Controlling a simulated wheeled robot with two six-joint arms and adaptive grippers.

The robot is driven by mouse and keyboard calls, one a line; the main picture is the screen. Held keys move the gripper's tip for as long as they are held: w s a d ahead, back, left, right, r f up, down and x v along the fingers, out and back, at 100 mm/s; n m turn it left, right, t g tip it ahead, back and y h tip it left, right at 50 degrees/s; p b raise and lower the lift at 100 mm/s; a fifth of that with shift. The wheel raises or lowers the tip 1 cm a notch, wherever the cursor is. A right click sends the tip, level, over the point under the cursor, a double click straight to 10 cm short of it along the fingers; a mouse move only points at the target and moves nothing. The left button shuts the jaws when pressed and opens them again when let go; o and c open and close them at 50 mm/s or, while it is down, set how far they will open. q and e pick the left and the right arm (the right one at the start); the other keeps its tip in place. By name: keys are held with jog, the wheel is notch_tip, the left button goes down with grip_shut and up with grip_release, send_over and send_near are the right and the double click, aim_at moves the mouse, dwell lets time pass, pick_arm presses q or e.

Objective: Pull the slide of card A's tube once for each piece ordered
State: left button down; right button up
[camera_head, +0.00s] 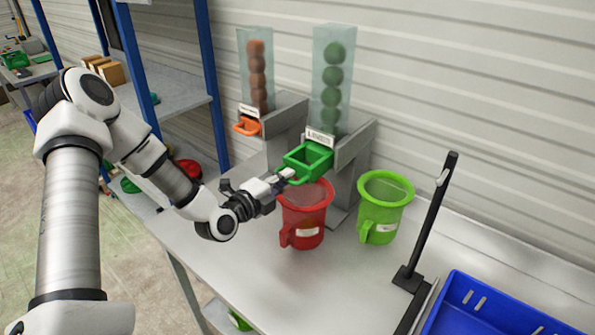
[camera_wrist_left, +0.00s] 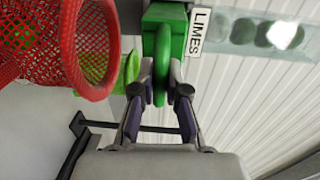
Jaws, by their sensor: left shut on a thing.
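My left gripper (camera_head: 287,176) is shut on the handle of the green slide (camera_head: 308,160), at the foot of the tube of green balls (camera_head: 332,80). In the left wrist view, the gripper (camera_wrist_left: 163,82) has its fingers around the green handle, and the label (camera_wrist_left: 198,32) reads LIMES. The green slide sticks out from its stand, above the red pot (camera_head: 304,212). The other tube (camera_head: 257,75) holds orange-brown balls, and its orange slide (camera_head: 247,126) sits at its foot. No card text can be read. My right gripper is out of view.
A light-green pot (camera_head: 384,205) stands right of the red pot. A black stand (camera_head: 428,225) rises at the right, beside a blue crate (camera_head: 470,295). The table front (camera_head: 245,275) is bare. A blue-posted shelf (camera_head: 180,90) is at the left.

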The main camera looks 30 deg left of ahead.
pick_arm(q)
jog(key=b, duration=0.3)
send_near(315, 159)
jog(key=shift+w, duration=1)
jog(key=shift+w+d+f+b, duration=0.15)
jog(key=shift+w+b, duration=0.25)
jog(key=shift+w, duration=0.65)
jog(key=shift+w+d+f+b, duration=0.1)
jog(key=shift+w+f+b, duration=0.2)
jog(key=shift+w, duration=0.7)
jog(key=shift+w+r, duration=0.2)
jog(key=shift+w, duration=0.25)
jog(key=shift+s, duration=0.1)
jog(key=s+p, duration=0.6)
jog(key=s, duration=0.4)
jog(key=shift+s+a, duration=0.2)
jog(key=shift+a, duration=0.2)
